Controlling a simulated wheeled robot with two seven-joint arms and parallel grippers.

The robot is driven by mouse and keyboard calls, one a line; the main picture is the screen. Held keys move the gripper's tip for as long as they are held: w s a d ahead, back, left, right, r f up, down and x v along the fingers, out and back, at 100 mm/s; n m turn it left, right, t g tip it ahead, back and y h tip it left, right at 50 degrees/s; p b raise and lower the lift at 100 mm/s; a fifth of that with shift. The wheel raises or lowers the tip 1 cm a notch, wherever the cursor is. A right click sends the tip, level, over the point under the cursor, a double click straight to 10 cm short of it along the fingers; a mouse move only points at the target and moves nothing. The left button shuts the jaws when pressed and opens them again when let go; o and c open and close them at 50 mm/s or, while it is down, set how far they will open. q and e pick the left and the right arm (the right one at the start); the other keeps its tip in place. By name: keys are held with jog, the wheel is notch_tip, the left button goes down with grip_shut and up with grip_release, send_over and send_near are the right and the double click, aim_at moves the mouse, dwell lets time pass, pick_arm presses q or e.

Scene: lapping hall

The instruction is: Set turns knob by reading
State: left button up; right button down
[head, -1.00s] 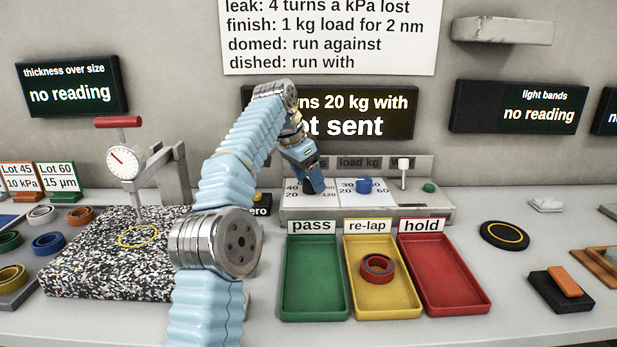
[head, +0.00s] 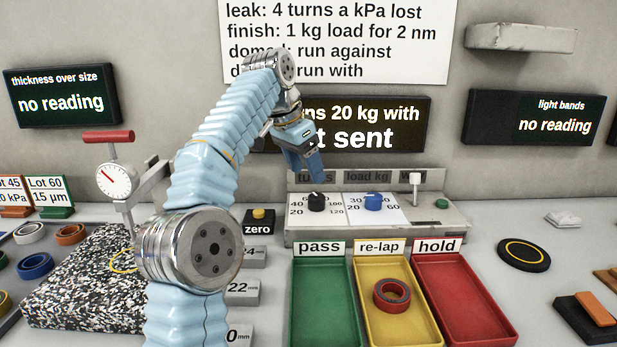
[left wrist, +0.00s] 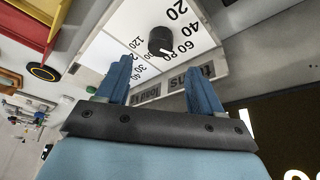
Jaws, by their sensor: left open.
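The turns knob (head: 316,202) is a black dial with a white pointer line on a white scale at the left of the control panel. In the left wrist view the turns knob (left wrist: 160,41) sits beyond the fingertips, its pointer near the 60 mark. My left gripper (head: 316,178) is just above the knob in the head view, apart from it. Its two blue fingers (left wrist: 157,75) are open and empty. The blue load knob (head: 373,202) is to the right on the same panel. The display (head: 370,124) reads "20 kg with" and "sent", partly hidden by my arm.
A white-topped lever (head: 415,180) and a green button (head: 441,204) are on the panel's right. Green, yellow and red trays (head: 322,330) stand in front; the yellow one holds a red ring (head: 391,294). A speckled plate (head: 75,285) and dial gauge (head: 113,180) are at left.

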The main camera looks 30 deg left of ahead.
aim_at(317, 196)
pick_arm(q)
jog(key=s+d+r+n+y, duration=0.1)
jog(key=d+r+n+y, duration=0.4)
jog(key=n, duration=0.7)
jog(key=shift+h, duration=0.3)
jog(key=x, duration=1.3)
jog(key=shift+s+a+f, duration=0.2)
jog(key=shift+a+f, duration=0.05)
jog(key=shift+f, duration=0.15)
jog(key=c, duration=1.1)
jog(key=shift+o, duration=0.2)
